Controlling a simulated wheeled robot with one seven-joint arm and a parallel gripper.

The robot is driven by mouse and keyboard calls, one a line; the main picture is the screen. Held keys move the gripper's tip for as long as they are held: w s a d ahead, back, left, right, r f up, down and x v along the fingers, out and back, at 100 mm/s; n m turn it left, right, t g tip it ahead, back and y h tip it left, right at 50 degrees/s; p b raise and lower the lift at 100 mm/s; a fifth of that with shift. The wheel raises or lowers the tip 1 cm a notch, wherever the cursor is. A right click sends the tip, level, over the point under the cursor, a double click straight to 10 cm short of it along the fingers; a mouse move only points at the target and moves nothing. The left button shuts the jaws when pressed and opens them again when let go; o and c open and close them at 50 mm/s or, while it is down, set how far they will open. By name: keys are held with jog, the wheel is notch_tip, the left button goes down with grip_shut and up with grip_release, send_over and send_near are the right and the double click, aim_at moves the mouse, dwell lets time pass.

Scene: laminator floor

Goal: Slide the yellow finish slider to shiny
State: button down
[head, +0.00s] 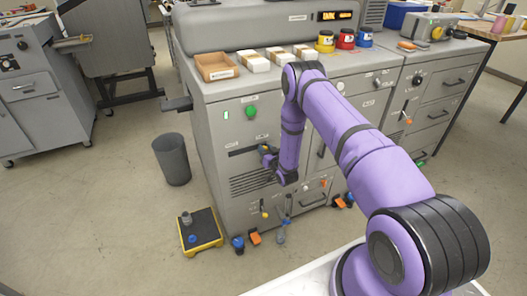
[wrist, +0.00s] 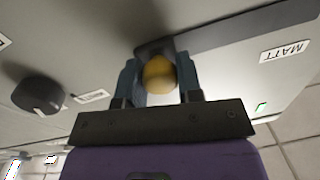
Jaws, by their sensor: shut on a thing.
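The yellow finish slider's round knob (wrist: 157,72) sits between the two fingers of my gripper (wrist: 159,78) in the wrist view. The fingers are shut on it from both sides. A dark slot (wrist: 245,28) runs from the knob to the right in this view, towards a MATT label (wrist: 284,51). The knob is at the end of the visible slot away from that label. In the head view my gripper (head: 268,155) is at the grey machine's front (head: 222,133), at the right part of the slot. The knob is hidden there.
A black dial (wrist: 38,94) is left of the gripper in the wrist view. A green button (head: 251,112) is above the slot and a vent (head: 250,183) below. A bin (head: 171,159) and a yellow-edged step (head: 201,230) stand on the floor.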

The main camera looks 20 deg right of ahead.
jog(key=c, duration=0.8)
grip_release()
jog(key=shift+d, duration=0.35)
jog(key=shift+a, duration=0.1)
jog(key=s, duration=1)
jog(key=shift+s+d, duration=0.35)
jog(key=shift+s, duration=0.05)
